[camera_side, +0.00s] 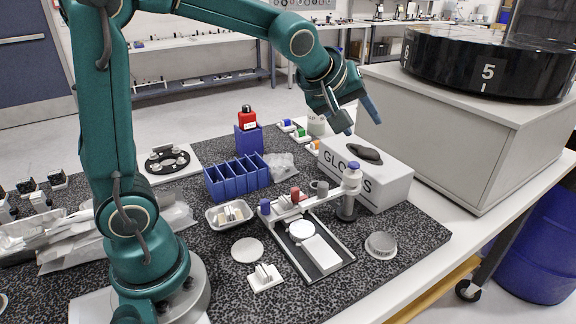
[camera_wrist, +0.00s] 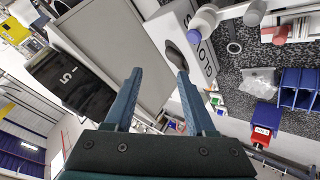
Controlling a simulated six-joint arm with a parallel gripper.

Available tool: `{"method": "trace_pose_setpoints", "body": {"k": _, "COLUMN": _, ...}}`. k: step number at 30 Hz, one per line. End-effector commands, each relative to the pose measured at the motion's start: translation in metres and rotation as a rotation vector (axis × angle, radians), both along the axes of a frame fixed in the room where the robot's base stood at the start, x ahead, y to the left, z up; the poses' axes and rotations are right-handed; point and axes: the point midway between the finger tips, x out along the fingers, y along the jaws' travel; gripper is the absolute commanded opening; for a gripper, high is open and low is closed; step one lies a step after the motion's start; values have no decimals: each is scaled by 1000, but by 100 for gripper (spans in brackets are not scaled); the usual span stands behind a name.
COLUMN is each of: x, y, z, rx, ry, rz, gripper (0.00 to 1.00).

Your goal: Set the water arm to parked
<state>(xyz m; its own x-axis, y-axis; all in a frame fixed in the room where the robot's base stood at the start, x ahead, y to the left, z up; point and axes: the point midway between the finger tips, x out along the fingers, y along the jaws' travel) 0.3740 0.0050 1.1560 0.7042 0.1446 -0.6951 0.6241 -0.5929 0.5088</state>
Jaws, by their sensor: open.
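A white bar fixture (camera_side: 290,206) stands on the speckled mat at the back of a black-framed plate. It carries a blue-topped part (camera_side: 265,207), a red-topped part (camera_side: 295,195) and a grey ring (camera_side: 319,188). I cannot tell which part is the water arm. A round white disc (camera_side: 301,230) and white block (camera_side: 320,254) lie in the frame. My gripper (camera_side: 357,116) is open and empty, high above the glove box; its fingers (camera_wrist: 158,75) show apart.
The white glove box (camera_side: 390,186) stands right of the fixture. A grey cabinet (camera_side: 470,140) with a black drum (camera_side: 490,65) rises at right.

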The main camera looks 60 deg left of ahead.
Motion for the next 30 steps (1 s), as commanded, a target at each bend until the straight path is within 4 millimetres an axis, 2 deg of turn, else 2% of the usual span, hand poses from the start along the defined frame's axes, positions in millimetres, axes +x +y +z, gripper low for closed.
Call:
{"method": "trace_pose_setpoints", "body": {"k": 1, "x": 0, "y": 0, "z": 10, "rx": -1, "ry": -6, "rz": 0, "gripper": 55}}
{"method": "trace_pose_setpoints", "body": {"k": 7, "x": 0, "y": -1, "z": 41, "rx": 1, "ry": -4, "rz": -2, "gripper": 55}}
{"method": "trace_pose_setpoints", "body": {"k": 14, "x": -23, "y": -8, "z": 62, "rx": 1, "ry": -59, "rz": -19, "gripper": 55}}
{"method": "trace_pose_setpoints", "body": {"k": 22, "x": -69, "y": -18, "z": 57, "rx": 63, "ry": -20, "rz": -116, "gripper": 55}}
{"method": "trace_pose_setpoints", "body": {"k": 30, "x": -115, "y": -27, "z": 37, "rx": 161, "ry": 59, "rz": -262, "gripper": 55}}
